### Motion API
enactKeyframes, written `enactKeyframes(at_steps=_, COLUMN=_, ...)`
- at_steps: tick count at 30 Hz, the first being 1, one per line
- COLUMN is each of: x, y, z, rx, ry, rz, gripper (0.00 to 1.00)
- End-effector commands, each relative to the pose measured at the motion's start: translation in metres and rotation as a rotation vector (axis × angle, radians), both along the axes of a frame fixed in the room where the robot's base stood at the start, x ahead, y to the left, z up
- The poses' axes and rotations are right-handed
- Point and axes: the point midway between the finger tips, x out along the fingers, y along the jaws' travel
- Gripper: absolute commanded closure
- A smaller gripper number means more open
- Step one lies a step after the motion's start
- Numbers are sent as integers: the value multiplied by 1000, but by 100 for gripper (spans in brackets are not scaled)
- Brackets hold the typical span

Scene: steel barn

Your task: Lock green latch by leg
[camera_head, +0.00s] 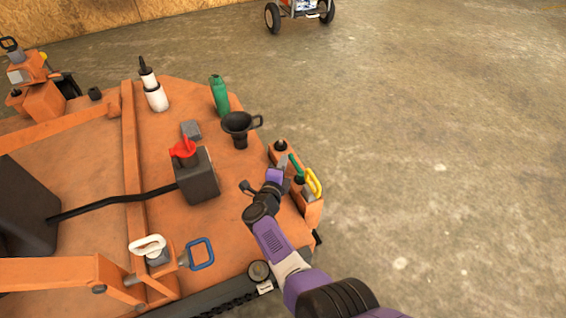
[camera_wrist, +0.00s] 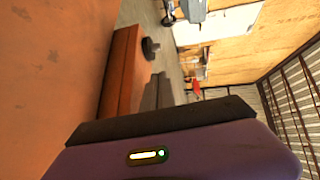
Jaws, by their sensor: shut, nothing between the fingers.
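The green latch (camera_head: 295,164) is a small green handle on the orange bracket at the right edge of the orange machine deck (camera_head: 165,215) in the head view. A yellow latch (camera_head: 314,182) sits beside it, nearer the lower right. My gripper (camera_head: 281,180) is shut and empty, just left of the green latch and close to it. I cannot tell whether they touch. The fingertips are small and partly hidden by my purple hand. In the wrist view my purple hand fills the bottom, and the green latch does not show.
A blue handle (camera_head: 202,254) and a white handle (camera_head: 148,246) are at lower left. Open concrete floor (camera_head: 450,150) lies to the right.

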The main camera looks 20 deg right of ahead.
Motion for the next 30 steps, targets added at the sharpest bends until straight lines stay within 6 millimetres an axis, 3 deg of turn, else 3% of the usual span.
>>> enactKeyframes(at_steps=7, x=-7, y=6, z=4, rx=-1, ry=1, rz=1, gripper=100)
enactKeyframes(at_steps=21, x=-58, y=41, z=16, rx=0, ry=0, rz=2, gripper=100)
enactKeyframes(at_steps=30, x=-63, y=44, z=15, rx=0, ry=0, rz=-1, gripper=100)
